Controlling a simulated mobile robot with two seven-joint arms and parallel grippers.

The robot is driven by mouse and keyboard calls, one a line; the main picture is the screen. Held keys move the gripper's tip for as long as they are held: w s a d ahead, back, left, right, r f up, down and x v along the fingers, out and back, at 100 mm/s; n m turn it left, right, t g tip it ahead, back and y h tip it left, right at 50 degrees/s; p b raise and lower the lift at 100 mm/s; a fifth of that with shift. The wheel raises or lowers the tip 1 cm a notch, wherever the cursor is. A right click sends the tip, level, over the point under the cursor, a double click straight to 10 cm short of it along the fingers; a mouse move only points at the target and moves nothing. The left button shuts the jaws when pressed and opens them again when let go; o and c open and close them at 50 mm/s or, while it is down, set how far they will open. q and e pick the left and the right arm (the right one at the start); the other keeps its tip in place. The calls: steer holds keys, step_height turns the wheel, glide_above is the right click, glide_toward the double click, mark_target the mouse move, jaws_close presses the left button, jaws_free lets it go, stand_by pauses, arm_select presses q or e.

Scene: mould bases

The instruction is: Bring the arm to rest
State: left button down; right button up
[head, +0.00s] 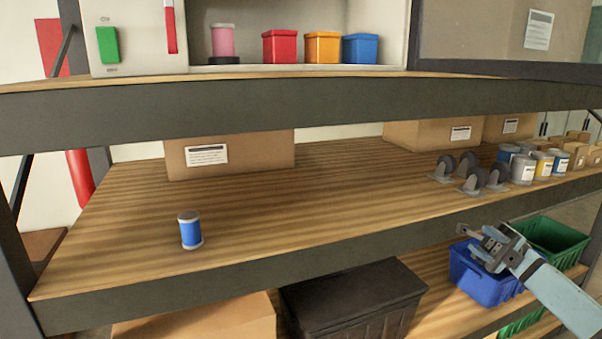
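My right gripper (482,235) shows at the lower right, on an arm that comes in from the bottom right corner. It is in front of the shelf's front edge and overlaps the blue bin in the picture. Its fingers point up and left. They are small here, and I cannot tell whether they are open or shut. I see no object held in it. My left gripper is not in view. A small blue can with pale ends (190,231) stands upright on the left part of the middle shelf (300,215), far from the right gripper.
Cardboard boxes (235,160) stand at the back. Grey castors (469,172) and several cans (523,168) stand at the right. Below are a blue bin (465,275), a green bin (560,237) and a black crate (345,300). The shelf's middle is clear.

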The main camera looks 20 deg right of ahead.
steer(key=w+d+m+t+h, duration=0.4)
steer(key=w+m+t+h, duration=0.35)
steer(key=m+t, duration=0.4)
steer(key=w+d+m+t+h, duration=0.4)
steer(key=w+m+t+h, duration=0.3)
steer(key=m+t, duration=0.5)
steer(key=w+d+f+m+g+h, duration=0.35)
steer(key=d+f+m+h, duration=0.65)
steer(key=h, duration=0.4)
steer(key=s+a+f+g+y, duration=0.2)
steer(key=s+a+f, duration=0.4)
steer(key=a+f, duration=0.55)
steer(key=s+a+f+g+y, duration=0.1)
steer(key=s+a+f+y, duration=0.35)
steer(key=a+f, duration=0.75)
steer(key=s+a+f+m+g+y, duration=0.1)
steer(key=s+a+f, duration=0.3)
steer(key=s+a, duration=0.8)
steer(key=s+a+f+m+g, duration=0.1)
steer(key=s+a+f, duration=0.3)
steer(key=s+a, duration=0.8)
steer(key=shift+s+a+f+m+g+y, duration=0.2)
steer(key=shift+a+m+g+y, duration=0.25)
steer(key=shift+a, duration=0.35)
steer(key=shift+d, duration=0.1)
